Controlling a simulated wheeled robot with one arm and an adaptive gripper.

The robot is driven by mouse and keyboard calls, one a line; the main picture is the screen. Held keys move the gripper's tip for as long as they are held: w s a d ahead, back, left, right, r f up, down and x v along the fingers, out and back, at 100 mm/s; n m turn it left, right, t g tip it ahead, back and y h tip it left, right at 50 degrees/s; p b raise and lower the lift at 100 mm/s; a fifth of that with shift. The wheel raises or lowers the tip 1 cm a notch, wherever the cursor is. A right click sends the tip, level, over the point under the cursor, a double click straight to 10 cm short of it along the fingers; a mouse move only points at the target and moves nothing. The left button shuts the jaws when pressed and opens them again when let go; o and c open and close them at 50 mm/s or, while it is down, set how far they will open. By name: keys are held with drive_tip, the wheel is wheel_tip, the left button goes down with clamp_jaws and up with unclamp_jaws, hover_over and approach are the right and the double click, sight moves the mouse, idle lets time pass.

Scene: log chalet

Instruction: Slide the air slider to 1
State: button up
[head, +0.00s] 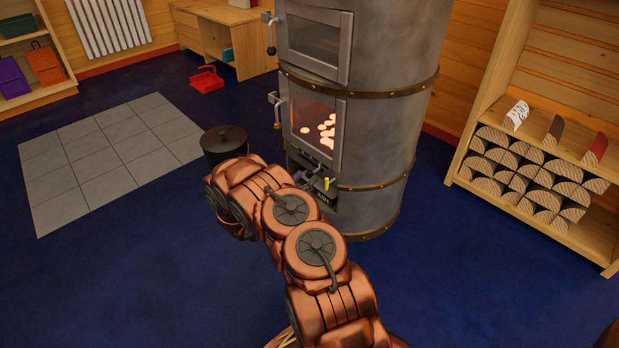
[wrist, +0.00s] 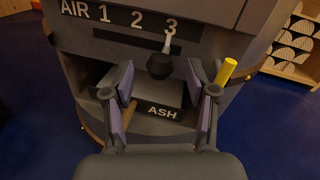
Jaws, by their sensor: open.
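In the wrist view the air slider (wrist: 160,66) is a dark round knob on a pale stem that rises to a dark slot. The stem stands under the number 3 of the label reading AIR 1 2 3 (wrist: 120,17). My gripper (wrist: 160,76) is open, with one finger left of the knob and one right of it. The knob shows between the fingertips, with gaps on both sides; I cannot tell how far off in depth it is.
A yellow handle (wrist: 228,70) sticks out just right of my right finger. The ASH label (wrist: 163,112) is below the knob. In the head view a black pot (head: 224,143) stands left of the stove (head: 387,100). A wood rack (head: 480,125) is at the right.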

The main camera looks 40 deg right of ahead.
sight(307, 177)
drive_tip(key=shift+w+d+b, duration=0.15)
drive_tip(key=shift+d+b, duration=0.05)
drive_tip(key=shift+d, duration=0.6)
drive_tip(key=shift+w+d+b, duration=0.1)
drive_tip(key=shift+d+b, duration=0.05)
drive_tip(key=shift+d, duration=0.6)
clamp_jaws()
